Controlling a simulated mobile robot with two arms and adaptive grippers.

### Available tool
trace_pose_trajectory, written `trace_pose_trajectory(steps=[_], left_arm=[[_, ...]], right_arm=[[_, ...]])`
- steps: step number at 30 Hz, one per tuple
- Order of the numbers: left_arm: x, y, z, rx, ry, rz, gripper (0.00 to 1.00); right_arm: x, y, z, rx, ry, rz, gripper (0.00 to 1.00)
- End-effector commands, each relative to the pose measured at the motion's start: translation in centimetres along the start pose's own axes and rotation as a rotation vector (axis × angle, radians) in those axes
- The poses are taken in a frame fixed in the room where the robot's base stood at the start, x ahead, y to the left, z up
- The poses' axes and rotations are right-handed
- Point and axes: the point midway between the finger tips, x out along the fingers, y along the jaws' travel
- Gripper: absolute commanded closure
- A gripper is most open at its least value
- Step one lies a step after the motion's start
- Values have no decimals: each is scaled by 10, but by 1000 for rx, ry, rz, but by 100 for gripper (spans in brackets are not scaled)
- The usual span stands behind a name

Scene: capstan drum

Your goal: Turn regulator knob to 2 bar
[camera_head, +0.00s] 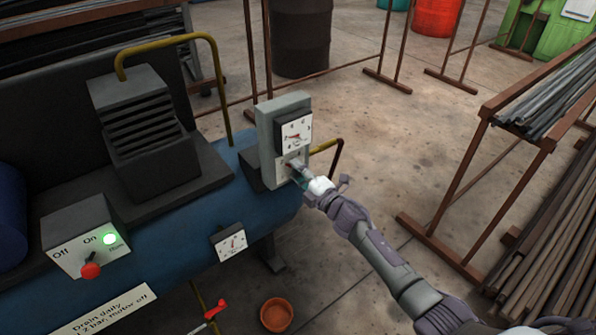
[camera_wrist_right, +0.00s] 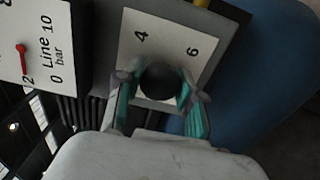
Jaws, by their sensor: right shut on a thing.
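The regulator is a grey upright panel (camera_head: 268,150) on the end of the blue tank, with a white gauge (camera_head: 296,132) above a white dial plate. In the right wrist view the black round knob (camera_wrist_right: 161,81) sits on the dial plate (camera_wrist_right: 180,35), where 4 and 6 are readable; no pointer mark on the knob is visible. The gauge marked "Line bar" (camera_wrist_right: 45,35) has its red needle pointing near the 2. My right gripper (camera_head: 298,171) is shut on the knob, its teal fingertips (camera_wrist_right: 155,92) on either side. My left gripper is not in view.
A switch box (camera_head: 85,235) with a red lever and lit green lamp stands on the blue tank (camera_head: 180,245). A second gauge (camera_head: 229,242) is on the tank's side. A red-handled valve (camera_head: 215,309) and orange pot (camera_head: 276,314) are below. A rusty rack (camera_head: 465,180) is at right.

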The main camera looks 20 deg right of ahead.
Motion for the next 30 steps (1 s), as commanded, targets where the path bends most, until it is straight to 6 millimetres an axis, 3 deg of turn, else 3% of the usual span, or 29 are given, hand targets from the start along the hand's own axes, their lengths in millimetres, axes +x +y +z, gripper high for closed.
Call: trace_pose_trajectory(steps=[10, 11, 15, 25, 30], left_arm=[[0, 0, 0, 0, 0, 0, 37], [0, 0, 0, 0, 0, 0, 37], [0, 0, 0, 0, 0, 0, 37], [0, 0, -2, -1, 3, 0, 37], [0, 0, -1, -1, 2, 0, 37]], right_arm=[[0, -1, 1, 2, -2, -2, 97], [0, -1, 1, 2, -2, -2, 60], [0, -1, 0, 1, -1, -2, 37], [-2, 0, 0, 0, 0, -1, 36], [-20, -2, 0, -2, 0, -3, 36]])
